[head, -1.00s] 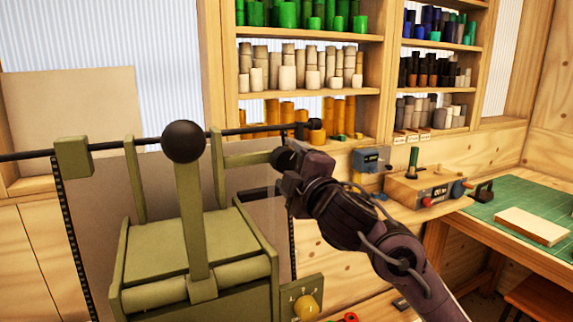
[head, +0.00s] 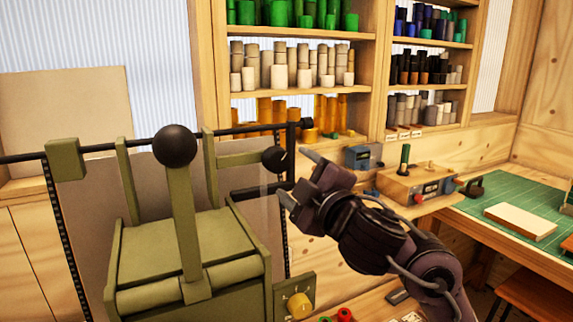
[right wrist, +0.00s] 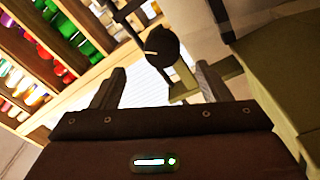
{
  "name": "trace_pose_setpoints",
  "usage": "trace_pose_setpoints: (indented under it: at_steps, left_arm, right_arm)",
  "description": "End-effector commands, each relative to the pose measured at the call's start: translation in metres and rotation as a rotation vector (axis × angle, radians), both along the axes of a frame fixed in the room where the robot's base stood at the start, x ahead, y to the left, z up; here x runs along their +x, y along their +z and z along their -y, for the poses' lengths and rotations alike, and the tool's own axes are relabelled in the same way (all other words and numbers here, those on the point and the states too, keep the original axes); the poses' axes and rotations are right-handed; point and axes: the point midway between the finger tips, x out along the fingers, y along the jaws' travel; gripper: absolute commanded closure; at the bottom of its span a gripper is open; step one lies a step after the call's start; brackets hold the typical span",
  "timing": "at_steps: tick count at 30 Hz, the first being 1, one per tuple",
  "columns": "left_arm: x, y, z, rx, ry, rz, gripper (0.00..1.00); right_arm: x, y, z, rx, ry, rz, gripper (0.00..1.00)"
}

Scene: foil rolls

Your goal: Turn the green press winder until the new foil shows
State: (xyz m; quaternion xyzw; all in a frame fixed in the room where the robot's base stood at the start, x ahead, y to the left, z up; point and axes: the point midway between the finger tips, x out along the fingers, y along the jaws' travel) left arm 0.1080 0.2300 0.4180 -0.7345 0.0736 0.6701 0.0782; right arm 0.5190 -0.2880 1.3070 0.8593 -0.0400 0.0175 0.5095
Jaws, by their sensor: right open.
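The green press (head: 185,245) stands at the left of the head view, with an upright lever topped by a black ball (head: 174,145). A round black winder knob (head: 275,159) with a pale mark sits at the end of the press's upper right arm. It also shows in the right wrist view (right wrist: 161,43), beyond and between the fingers. My right gripper (head: 297,177) is open and empty, just right of the knob and apart from it. Its fingers also show in the right wrist view (right wrist: 160,77). A grey sheet (head: 95,215) hangs behind the press. My left gripper is out of view.
Shelves of coloured foil rolls (head: 290,65) fill the back wall. A yellow dial (head: 299,306) is on the press's lower right. A wooden box with a red knob (head: 418,184) and a green cutting mat (head: 520,215) lie to the right.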

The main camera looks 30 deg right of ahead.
Motion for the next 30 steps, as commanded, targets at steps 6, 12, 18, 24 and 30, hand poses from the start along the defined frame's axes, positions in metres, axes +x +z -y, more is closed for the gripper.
trace_pose_setpoints:
  at_steps: [6, 12, 18, 24, 30]
  left_arm:
    - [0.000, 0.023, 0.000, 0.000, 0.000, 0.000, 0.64]
    - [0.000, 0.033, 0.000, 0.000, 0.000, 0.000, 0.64]
    - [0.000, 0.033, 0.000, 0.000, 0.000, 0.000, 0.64]
    - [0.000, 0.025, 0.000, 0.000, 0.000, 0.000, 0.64]
    - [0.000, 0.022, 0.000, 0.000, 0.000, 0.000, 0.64]
  right_arm:
    - [-0.002, 0.011, 0.007, 0.514, 0.066, -0.013, 0.30]
    - [-0.004, 0.007, 0.010, 0.867, 0.100, -0.042, 0.30]
    - [-0.001, 0.004, 0.010, 0.987, 0.108, -0.054, 0.30]
    - [0.027, 0.002, 0.010, 0.988, 0.107, -0.055, 0.30]
    - [0.057, 0.004, 0.009, 0.986, 0.107, -0.055, 0.30]
